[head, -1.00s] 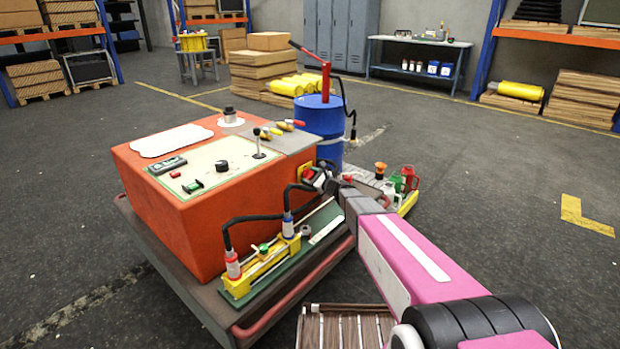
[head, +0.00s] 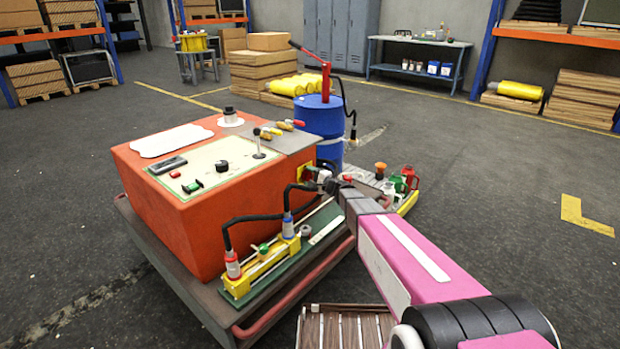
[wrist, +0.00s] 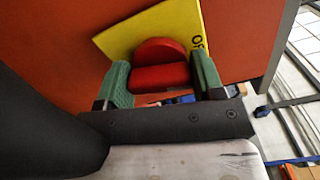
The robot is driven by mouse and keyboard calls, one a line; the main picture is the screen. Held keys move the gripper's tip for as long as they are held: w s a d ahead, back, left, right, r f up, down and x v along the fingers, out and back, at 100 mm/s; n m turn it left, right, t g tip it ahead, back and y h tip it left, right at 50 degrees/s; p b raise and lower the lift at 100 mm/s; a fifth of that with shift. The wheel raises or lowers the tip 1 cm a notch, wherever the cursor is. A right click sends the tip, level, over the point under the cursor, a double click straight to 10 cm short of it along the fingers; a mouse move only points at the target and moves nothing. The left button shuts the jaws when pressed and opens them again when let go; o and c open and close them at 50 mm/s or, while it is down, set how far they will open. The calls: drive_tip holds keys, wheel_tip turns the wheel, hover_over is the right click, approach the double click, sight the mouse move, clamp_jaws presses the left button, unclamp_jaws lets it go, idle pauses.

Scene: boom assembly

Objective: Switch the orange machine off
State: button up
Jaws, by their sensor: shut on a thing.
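The orange machine (head: 250,200) stands on a grey cart. Its top panel has a display (head: 168,165), which looks dark, a black knob and a lever. On its right side is a yellow plate (head: 306,173); in the wrist view the plate (wrist: 130,35) carries a red rotary knob (wrist: 160,77) and partly hidden black lettering. My gripper (wrist: 163,85) is shut on the red knob, one green pad at each side of its grip bar.
A green-based yellow cylinder fixture (head: 265,265) with black hoses sits on the cart just below my gripper. A blue drum (head: 320,122) with a red pump stands behind. Open floor lies at the right.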

drive_tip(key=shift+n, duration=1.2)
drive_tip(key=o, duration=0.9)
drive_tip(key=shift+s+d, duration=0.1)
drive_tip(key=v, duration=1)
drive_tip(key=shift+s+d, duration=0.2)
drive_tip(key=shift+d, duration=0.05)
